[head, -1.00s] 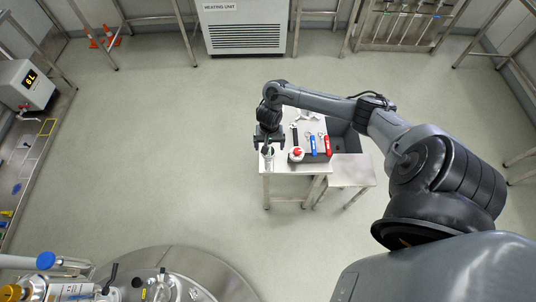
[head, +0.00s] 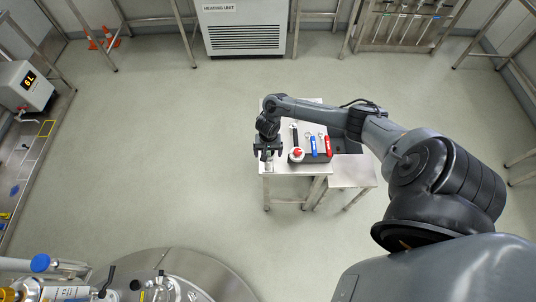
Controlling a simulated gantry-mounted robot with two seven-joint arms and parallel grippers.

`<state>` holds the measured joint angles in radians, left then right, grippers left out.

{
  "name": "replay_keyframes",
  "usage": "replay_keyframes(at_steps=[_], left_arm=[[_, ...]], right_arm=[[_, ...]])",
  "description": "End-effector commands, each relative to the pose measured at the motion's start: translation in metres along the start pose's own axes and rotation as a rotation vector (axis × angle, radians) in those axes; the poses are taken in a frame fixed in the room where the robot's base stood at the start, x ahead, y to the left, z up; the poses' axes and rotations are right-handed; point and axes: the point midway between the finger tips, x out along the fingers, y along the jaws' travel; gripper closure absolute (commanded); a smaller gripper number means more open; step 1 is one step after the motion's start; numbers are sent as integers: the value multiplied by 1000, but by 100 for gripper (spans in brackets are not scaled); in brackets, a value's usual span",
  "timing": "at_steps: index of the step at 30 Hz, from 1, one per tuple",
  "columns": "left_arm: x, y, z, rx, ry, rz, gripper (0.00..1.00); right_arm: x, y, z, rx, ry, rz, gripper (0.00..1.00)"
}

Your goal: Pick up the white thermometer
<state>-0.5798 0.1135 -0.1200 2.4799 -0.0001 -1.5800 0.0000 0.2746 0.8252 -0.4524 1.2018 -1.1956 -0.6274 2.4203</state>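I cannot make out a white thermometer for certain. A small pale container (head: 268,165) stands near the front left corner of the steel table (head: 290,169), partly hidden by my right gripper. My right gripper (head: 268,156) points down over this container, with its two fingers apart on either side. I see nothing held between the fingers, but the detail there is small. My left gripper is not in view.
Right of the gripper are a red and white round item (head: 297,154), a black tool (head: 294,134), a blue-handled tool (head: 313,147) and a red-handled tool (head: 327,146). A lower steel table (head: 347,172) adjoins on the right. The floor left of the tables is clear.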

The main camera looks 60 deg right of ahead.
Motion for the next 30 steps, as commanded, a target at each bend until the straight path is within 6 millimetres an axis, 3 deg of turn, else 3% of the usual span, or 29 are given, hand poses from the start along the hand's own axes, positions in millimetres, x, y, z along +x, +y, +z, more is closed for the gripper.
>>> replay_keyframes(at_steps=[1,12,22,30], left_arm=[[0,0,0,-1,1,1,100],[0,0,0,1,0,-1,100],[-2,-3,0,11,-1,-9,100],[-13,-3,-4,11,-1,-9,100]], right_arm=[[0,0,0,0,0,0,19],[0,0,0,0,0,0,74],[-8,-1,0,0,1,-2,74],[-50,-1,-1,-1,1,-3,74]])
